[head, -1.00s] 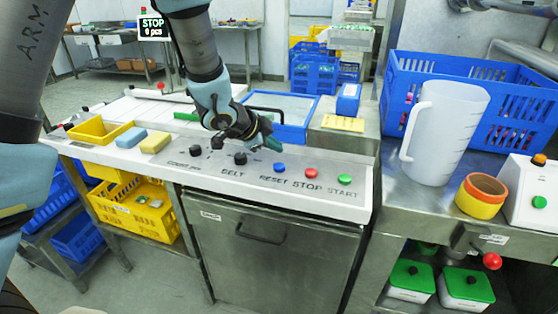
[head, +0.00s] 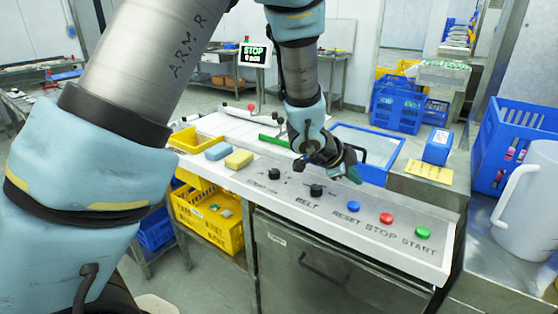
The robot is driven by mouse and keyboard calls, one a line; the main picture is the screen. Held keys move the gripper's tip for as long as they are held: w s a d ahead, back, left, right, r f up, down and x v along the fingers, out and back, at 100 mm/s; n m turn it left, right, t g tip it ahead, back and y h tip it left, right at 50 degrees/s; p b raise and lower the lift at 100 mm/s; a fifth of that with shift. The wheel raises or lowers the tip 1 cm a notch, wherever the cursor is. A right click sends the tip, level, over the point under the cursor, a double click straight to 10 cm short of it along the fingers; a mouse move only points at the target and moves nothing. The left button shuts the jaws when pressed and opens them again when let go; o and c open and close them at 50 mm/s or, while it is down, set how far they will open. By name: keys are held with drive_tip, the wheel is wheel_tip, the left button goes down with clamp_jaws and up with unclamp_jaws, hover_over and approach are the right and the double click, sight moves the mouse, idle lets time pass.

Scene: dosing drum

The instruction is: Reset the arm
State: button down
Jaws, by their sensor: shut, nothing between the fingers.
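My gripper (head: 330,172) is at the end of my arm, just above the back part of the control panel (head: 290,203). It is shut and empty. The panel carries two black knobs, one (head: 273,173) at the left and one by the BELT label (head: 316,190). To their right are a blue button (head: 353,207) labelled RESET, a red button (head: 386,218) labelled STOP and a green button (head: 422,233) labelled START. My gripper is behind the knobs and appears clear of the buttons. A small screen (head: 254,54) at the back reads STOP and a line for pieces.
Behind the panel is a blue-rimmed tray (head: 391,160). A white jug (head: 530,215) and a blue crate (head: 505,150) stand right. A yellow crate (head: 215,228) sits below.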

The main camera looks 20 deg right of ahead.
drive_tip(key=w+a+r+n+t+y, duration=0.15)
drive_tip(key=w+a+n, duration=0.3)
drive_tip(key=a, duration=0.55)
drive_tip(key=w+a+r+n+t+y, duration=0.1)
drive_tip(key=w+a+n+y, duration=0.3)
drive_tip(key=a, duration=0.5)
drive_tip(key=w+a+r+n+t+y, duration=0.1)
drive_tip(key=w+a+n+t, duration=0.1)
drive_tip(key=w+a+n, duration=0.6)
drive_tip(key=s+a+n+g+y, duration=0.1)
drive_tip(key=s+a+n, duration=0.3)
drive_tip(key=a, duration=0.6)
drive_tip(key=s+a+n+g+y, duration=0.1)
drive_tip(key=s+a+n+g, duration=0.2)
drive_tip(key=s+a, duration=0.5)
drive_tip(key=a+n, duration=0.1)
drive_tip(key=a, duration=0.2)
drive_tip(key=shift+s+r, duration=0.3)
drive_tip(key=shift+r, duration=0.05)
